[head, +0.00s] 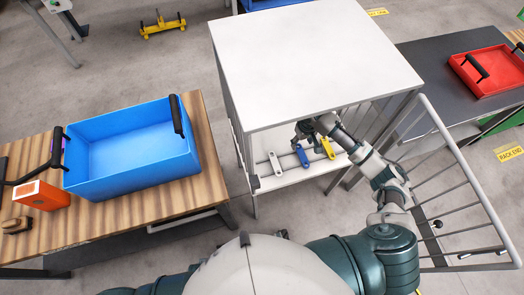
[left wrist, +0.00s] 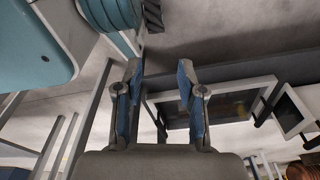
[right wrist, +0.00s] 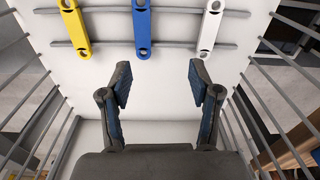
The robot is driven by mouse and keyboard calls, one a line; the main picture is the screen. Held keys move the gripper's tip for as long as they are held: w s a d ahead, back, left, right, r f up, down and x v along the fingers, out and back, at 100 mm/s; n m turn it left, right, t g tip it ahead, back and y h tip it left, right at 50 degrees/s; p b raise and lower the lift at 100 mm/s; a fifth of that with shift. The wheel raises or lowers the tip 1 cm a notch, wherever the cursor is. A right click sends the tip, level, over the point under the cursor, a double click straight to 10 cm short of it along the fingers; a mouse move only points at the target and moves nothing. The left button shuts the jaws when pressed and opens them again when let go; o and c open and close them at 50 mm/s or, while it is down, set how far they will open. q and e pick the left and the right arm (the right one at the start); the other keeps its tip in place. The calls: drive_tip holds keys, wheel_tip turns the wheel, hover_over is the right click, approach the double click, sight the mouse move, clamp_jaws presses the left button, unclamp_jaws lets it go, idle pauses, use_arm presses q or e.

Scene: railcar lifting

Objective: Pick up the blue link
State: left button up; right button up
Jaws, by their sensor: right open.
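The blue link (head: 302,155) lies on thin rails inside the white-topped rack, between a white link (head: 275,163) and a yellow link (head: 328,148). In the right wrist view, the blue link (right wrist: 142,28) is at the top, with its upper end cut off by the frame edge. My right gripper (right wrist: 160,82) is open and empty, reaching into the rack with its fingertips short of the blue link. In the head view, the right gripper is partly hidden under the white top. My left gripper (left wrist: 160,78) is open and empty, away from the links.
The white rack top (head: 310,60) overhangs the links, and bars line the rack's sides (right wrist: 40,125). A blue bin (head: 135,150) and an orange box (head: 42,195) are on the wooden table. A red tray (head: 488,72) is on the right table.

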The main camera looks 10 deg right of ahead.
drive_tip(key=w+d+r, duration=0.1)
drive_tip(key=d+r, duration=0.1)
drive_tip(key=b, duration=0.2)
hover_over(302, 155)
drive_tip(key=shift+m, duration=0.4)
drive_tip(key=f, duration=1.1)
drive_tip(key=shift+d+f, duration=0.3)
drive_tip(key=shift+d, duration=0.1)
drive_tip(key=shift+a+f, duration=0.4)
drive_tip(key=shift+a, duration=0.1)
drive_tip(key=f, duration=0.1)
drive_tip(key=f+b, duration=0.1)
drive_tip(key=f, duration=0.2)
drive_tip(key=shift+d+f+b, duration=0.25)
drive_tip(key=shift+f+b, duration=0.1)
drive_tip(key=shift+d+f, duration=0.1)
drive_tip(key=shift+d, duration=0.2)
drive_tip(key=shift+a, duration=0.5)
clamp_jaws()
use_arm(q)
drive_tip(key=w+r, duration=0.4)
drive_tip(key=w, duration=0.1)
drive_tip(key=shift+d+r, duration=0.25)
drive_tip(key=shift+d, duration=0.2)
use_arm(e)
drive_tip(key=shift+r, duration=0.25)
